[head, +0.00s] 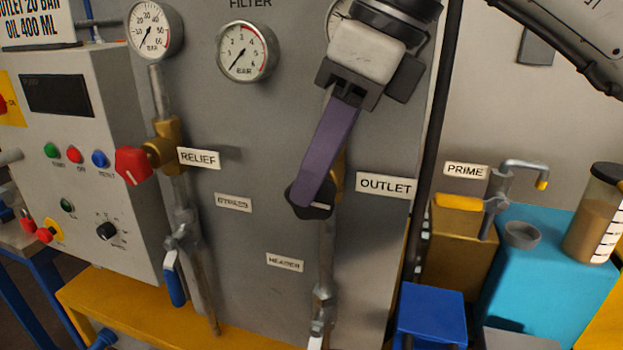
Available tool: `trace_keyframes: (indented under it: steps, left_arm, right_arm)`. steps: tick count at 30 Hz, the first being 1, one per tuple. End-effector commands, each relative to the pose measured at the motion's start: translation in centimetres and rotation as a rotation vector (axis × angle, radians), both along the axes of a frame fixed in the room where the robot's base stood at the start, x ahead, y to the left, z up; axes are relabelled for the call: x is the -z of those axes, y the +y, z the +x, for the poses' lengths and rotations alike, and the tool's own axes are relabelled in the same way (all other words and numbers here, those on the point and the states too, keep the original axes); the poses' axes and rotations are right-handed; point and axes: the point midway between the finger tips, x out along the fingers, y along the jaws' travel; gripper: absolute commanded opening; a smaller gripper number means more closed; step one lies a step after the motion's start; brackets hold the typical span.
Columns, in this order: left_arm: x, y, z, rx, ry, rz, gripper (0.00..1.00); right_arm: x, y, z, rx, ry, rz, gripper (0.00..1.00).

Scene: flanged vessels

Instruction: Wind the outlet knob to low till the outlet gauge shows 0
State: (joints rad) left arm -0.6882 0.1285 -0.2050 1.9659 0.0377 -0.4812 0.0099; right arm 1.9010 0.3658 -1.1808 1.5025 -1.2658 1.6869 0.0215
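The outlet knob (318,211) is black with a pale pointer mark. It sits on a brass valve left of the OUTLET label (386,185). My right gripper (306,193) reaches down from the top with its purple finger at the knob, overlapping its upper left. Only one finger shows clearly, so I cannot tell whether it grips the knob. The outlet gauge (334,17) is mostly hidden behind my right gripper and arm, and its reading cannot be seen. My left gripper is not in view.
Left of the outlet are a red relief knob (132,166), the relief gauge (154,29) and the filter gauge (246,52). A blue-handled valve (174,279) hangs below. On the right stand a prime tap (500,190), a blue box (430,312) and a jar (597,215).

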Motion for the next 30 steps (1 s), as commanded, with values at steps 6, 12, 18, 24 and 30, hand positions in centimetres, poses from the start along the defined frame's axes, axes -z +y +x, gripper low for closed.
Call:
trace_keyframes:
  steps: [6, 12, 18, 24, 30]
  left_arm:
    - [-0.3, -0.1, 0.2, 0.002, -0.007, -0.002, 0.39]
    - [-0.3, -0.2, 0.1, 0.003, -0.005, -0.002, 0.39]
    - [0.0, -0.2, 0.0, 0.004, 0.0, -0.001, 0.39]
    - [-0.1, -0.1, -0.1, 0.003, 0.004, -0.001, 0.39]
    - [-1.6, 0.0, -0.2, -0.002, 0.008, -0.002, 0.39]
  right_arm:
    - [1.4, 0.6, 0.2, 0.0, 0.0, 0.001, 0.26]
    - [1.5, 0.6, 0.2, 0.0, 0.0, 0.001, 0.26]
    - [1.5, 0.6, 0.2, 0.0, 0.0, 0.001, 0.02]
    - [1.4, 0.6, 0.2, -0.001, 0.001, -0.006, 0.0]
    - [0.9, 0.8, 0.2, -0.002, 0.022, -0.062, 0.0]
